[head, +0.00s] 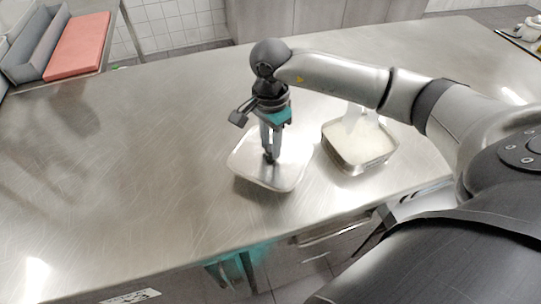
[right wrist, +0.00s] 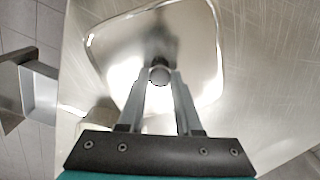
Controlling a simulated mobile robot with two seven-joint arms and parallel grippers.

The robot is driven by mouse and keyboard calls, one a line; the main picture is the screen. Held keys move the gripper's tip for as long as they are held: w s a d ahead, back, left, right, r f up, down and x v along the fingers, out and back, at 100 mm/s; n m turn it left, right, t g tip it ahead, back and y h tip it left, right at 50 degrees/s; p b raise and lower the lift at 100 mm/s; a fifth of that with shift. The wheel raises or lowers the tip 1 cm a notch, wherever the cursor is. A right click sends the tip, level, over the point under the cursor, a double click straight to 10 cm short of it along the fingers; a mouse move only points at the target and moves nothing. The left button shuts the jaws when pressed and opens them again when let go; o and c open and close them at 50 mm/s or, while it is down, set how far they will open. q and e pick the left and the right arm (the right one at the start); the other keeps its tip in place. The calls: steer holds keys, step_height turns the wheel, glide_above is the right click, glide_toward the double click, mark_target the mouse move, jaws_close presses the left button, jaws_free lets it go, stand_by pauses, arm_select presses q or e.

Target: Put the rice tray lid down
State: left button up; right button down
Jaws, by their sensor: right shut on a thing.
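The rice tray lid (head: 248,160) is a shiny, flat metal lid with rounded corners and a central knob. It lies level at or just above the steel counter, left of the rice tray; I cannot tell whether it touches. My right gripper (head: 269,153) points down over its middle, shut on the knob. In the right wrist view the knob (right wrist: 160,74) is between the fingertips, and the lid (right wrist: 120,55) spreads out beneath. The open metal rice tray (head: 358,168) holds white rice (head: 367,145). My left gripper is not in view.
The steel counter (head: 150,180) is clear to the left of the lid. Its front edge runs below the lid, above drawers (head: 332,228). Small items (head: 530,32) sit at the far right.

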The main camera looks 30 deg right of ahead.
mark_target(270, 157)
steer(key=shift+f, duration=2.55)
steer(key=c, duration=0.6)
jaws_free()
step_height(270, 157, up, 12)
steer(key=shift+r, duration=0.2)
